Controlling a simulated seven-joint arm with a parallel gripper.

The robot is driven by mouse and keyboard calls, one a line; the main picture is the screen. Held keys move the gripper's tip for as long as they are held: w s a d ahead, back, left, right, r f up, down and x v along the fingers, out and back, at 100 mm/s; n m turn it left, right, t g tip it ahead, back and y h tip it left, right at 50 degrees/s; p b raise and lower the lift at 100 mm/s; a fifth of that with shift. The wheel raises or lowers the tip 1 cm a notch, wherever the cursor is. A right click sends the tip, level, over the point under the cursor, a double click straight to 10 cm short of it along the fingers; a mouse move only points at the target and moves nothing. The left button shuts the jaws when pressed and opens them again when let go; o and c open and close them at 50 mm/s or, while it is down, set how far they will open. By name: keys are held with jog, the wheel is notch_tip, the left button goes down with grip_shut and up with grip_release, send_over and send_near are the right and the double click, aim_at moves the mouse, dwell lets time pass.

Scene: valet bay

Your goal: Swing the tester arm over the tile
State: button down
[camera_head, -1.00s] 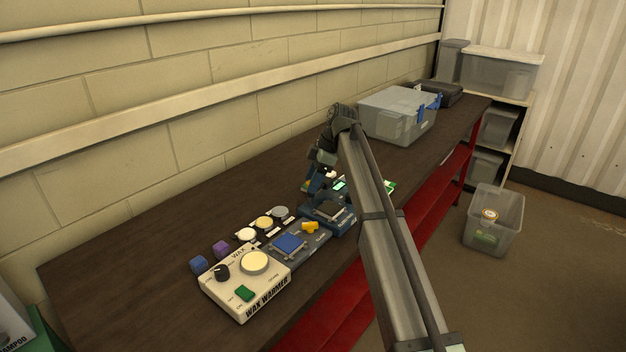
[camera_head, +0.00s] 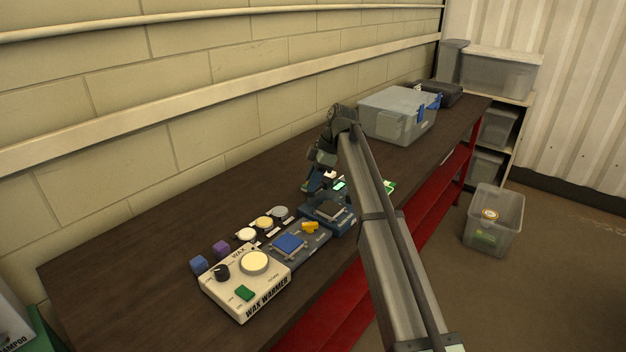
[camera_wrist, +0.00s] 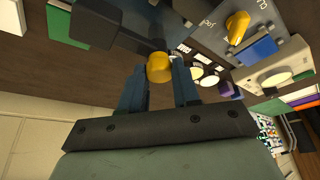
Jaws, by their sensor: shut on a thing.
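My gripper (camera_head: 312,190) is above the far end of the row of devices on the bench. In the wrist view its two blue fingers (camera_wrist: 160,82) are closed around a yellow knob (camera_wrist: 160,67). The knob is at the end of a dark bar, which looks like the tester arm (camera_wrist: 108,30). Below is a blue tester base (camera_head: 342,225) with a dark grey square on top that may be the tile (camera_head: 334,213). The bar appears beside the square; my gripper and arm partly hide this area in the head view.
Closer along the bench are a grey device with a blue pad (camera_head: 290,243) and yellow knob (camera_head: 310,227), then the wax warmer (camera_head: 245,285). Round tins (camera_head: 264,223) and blue and purple blocks (camera_head: 220,249) lie behind. A grey lidded bin (camera_head: 395,115) stands farther back.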

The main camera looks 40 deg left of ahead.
jog(key=shift+m, duration=0.4)
jog(key=m, duration=0.1)
jog(key=m+t, duration=0.1)
jog(key=shift+s+d+m+y, duration=0.15)
jog(key=shift+m+y, duration=0.25)
jog(key=m+t, duration=0.2)
jog(key=m, duration=0.3)
jog(key=shift+s, duration=0.15)
jog(key=m+t, duration=0.2)
jog(key=m, duration=0.2)
jog(key=shift+m, duration=0.4)
jog(key=shift+s+m+t+h, duration=0.1)
jog(key=shift+m+t+h, duration=0.4)
jog(key=shift+m, duration=1.7)
jog(key=shift+t, duration=0.3)
jog(key=c, duration=0.8)
grip_release()
